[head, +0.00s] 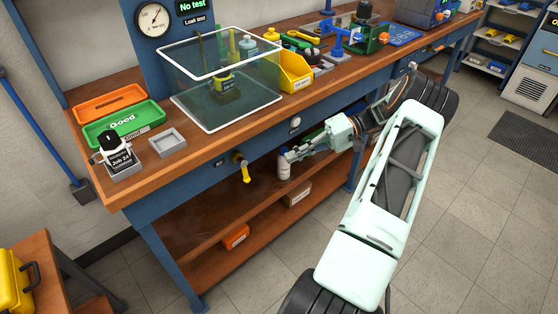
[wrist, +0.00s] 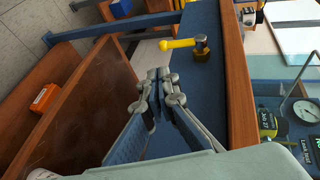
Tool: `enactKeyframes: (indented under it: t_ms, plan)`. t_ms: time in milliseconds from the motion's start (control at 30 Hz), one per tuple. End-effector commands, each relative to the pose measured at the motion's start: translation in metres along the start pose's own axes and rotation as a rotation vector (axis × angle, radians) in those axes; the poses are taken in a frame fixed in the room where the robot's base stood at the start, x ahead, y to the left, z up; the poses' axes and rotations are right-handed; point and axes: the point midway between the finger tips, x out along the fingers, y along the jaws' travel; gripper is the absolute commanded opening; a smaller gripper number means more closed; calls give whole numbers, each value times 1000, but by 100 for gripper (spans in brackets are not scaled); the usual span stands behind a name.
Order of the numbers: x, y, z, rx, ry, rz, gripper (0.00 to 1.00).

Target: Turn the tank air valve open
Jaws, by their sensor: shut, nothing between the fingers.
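The tank air valve has a yellow lever handle (head: 246,174) on a brass body (head: 238,157), fixed to the blue front panel of the workbench. In the head view the lever hangs down. In the wrist view the lever (wrist: 177,43) points left from its brass body (wrist: 201,50). My gripper (head: 283,158) is right of the valve in the head view, below the bench top and apart from the lever. In the wrist view my gripper (wrist: 158,76) is shut and empty, with its fingertips short of the lever.
The wooden bench top (head: 190,155) overhangs the valve. A lower shelf (head: 200,252) holds an orange box (head: 235,236) and a cardboard box (head: 297,194). A clear-sided test box (head: 225,95) stands above.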

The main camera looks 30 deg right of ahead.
Motion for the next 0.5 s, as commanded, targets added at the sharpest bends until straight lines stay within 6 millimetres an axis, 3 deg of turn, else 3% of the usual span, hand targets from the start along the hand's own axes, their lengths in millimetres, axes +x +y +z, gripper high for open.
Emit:
enactKeyframes:
  t_ms: [200, 500]
  plan:
    - [-22, 3, 0, -1, 0, 0, 0]
    - [-31, 15, 13, 21, 118, -48, 0]
